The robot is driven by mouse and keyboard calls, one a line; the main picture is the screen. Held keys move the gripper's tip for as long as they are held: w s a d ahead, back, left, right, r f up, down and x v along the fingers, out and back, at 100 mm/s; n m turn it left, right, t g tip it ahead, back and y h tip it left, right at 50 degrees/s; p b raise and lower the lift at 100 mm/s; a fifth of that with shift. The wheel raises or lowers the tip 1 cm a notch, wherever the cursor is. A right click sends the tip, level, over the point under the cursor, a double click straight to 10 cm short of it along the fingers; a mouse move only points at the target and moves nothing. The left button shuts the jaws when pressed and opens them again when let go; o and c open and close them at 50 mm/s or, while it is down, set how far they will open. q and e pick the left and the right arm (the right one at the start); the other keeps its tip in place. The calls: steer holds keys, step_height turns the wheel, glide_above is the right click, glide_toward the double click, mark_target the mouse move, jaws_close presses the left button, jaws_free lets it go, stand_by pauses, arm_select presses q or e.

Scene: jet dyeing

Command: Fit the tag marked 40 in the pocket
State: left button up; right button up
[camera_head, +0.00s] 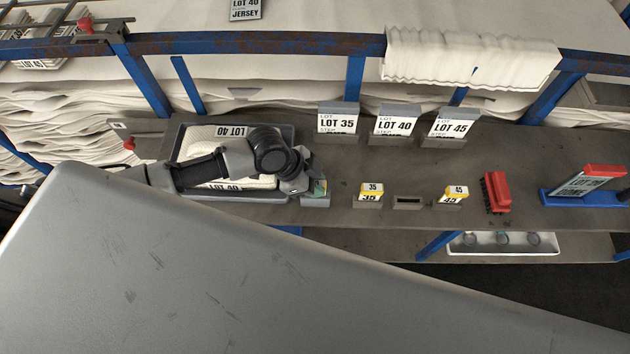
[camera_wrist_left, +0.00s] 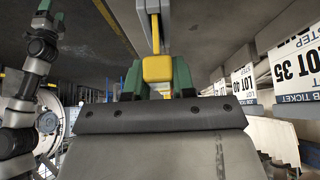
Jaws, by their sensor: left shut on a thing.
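My left gripper (camera_head: 318,187) is low over the shelf, left of the tag row. In the left wrist view its green fingers (camera_wrist_left: 157,82) are shut on a yellow tag (camera_wrist_left: 158,68); its number is not readable. A grey block (camera_head: 316,202) shows just below the gripper; I cannot tell whether they touch. An empty slotted pocket (camera_head: 408,202) stands to the right, between the tag marked 35 (camera_head: 371,191) and the tag marked 45 (camera_head: 455,193), each in its own holder.
Behind the pockets stand LOT 35 (camera_head: 338,121), LOT 40 (camera_head: 395,123) and LOT 45 (camera_head: 451,125) cards. A grey tray (camera_head: 290,135) with white cloth lies under my left arm. A red brush-like block (camera_head: 496,192) and a blue stand (camera_head: 580,198) are to the right.

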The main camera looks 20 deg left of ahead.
arm_select(q)
steer(key=o, duration=1)
steer(key=b+v, duration=0.1)
steer(key=v, duration=1)
steer(key=shift+b, duration=0.4)
steer(key=shift+d, duration=0.1)
